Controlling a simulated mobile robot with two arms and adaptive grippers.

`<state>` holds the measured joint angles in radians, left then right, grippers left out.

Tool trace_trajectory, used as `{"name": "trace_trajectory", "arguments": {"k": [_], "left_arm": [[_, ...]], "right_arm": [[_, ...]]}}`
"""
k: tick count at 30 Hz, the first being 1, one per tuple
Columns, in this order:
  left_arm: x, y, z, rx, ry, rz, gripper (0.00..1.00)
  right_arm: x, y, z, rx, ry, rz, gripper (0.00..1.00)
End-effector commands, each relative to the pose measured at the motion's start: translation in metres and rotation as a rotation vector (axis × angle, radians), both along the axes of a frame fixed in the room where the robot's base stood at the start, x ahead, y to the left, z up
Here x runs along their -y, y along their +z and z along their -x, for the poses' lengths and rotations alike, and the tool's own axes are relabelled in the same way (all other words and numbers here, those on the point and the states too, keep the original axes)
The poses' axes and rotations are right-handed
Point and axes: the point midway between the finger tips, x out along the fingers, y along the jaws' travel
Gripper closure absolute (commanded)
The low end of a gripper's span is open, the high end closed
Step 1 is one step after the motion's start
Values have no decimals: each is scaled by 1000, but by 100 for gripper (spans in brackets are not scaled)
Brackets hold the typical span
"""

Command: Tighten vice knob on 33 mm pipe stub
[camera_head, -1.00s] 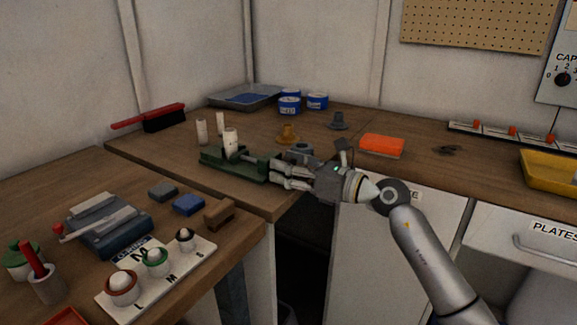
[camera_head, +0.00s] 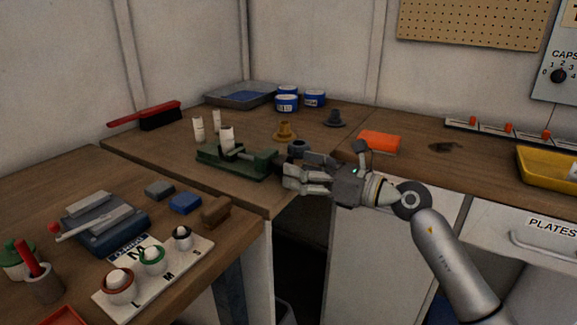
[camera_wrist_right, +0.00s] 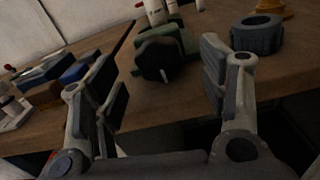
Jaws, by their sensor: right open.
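A green vice (camera_head: 235,162) lies on the corner worktop, with a white pipe stub (camera_head: 227,138) upright in its jaws. Its dark round knob (camera_wrist_right: 158,60) with a light pin faces me in the right wrist view. There the vice body (camera_wrist_right: 185,38) and the stub (camera_wrist_right: 157,12) show behind the knob. My right gripper (camera_head: 289,180) is open and empty, just right of the knob end of the vice, apart from it. In the wrist view its fingers (camera_wrist_right: 165,90) stand wide, with the knob between and beyond them. My left gripper is not in view.
Two more white stubs (camera_head: 198,129) stand behind the vice. A dark ring-shaped part (camera_wrist_right: 257,34) sits close to my right gripper's finger. A yellow-brown flanged part (camera_head: 285,130) and an orange block (camera_head: 379,141) are farther back. The worktop's front edge runs below the gripper.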

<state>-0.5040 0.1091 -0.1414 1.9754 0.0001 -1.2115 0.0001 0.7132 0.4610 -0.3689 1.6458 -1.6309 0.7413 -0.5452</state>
Motion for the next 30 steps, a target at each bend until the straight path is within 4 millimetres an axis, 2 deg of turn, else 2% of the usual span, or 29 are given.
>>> {"name": "trace_trajectory", "arguments": {"k": [1, 6, 12, 25, 28, 30], "left_arm": [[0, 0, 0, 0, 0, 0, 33], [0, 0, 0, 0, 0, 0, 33], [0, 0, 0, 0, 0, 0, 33], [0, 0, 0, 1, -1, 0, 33], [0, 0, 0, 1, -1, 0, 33], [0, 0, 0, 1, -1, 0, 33]], "right_arm": [[10, -2, 7, -1, -2, 3, 33], [38, -1, 27, -2, -2, 3, 33], [57, -1, 42, -3, 0, 1, 33], [61, 0, 45, -4, 1, -5, 33], [59, -2, 47, -26, -1, -68, 33], [56, -3, 48, -60, -9, -172, 33]]}}
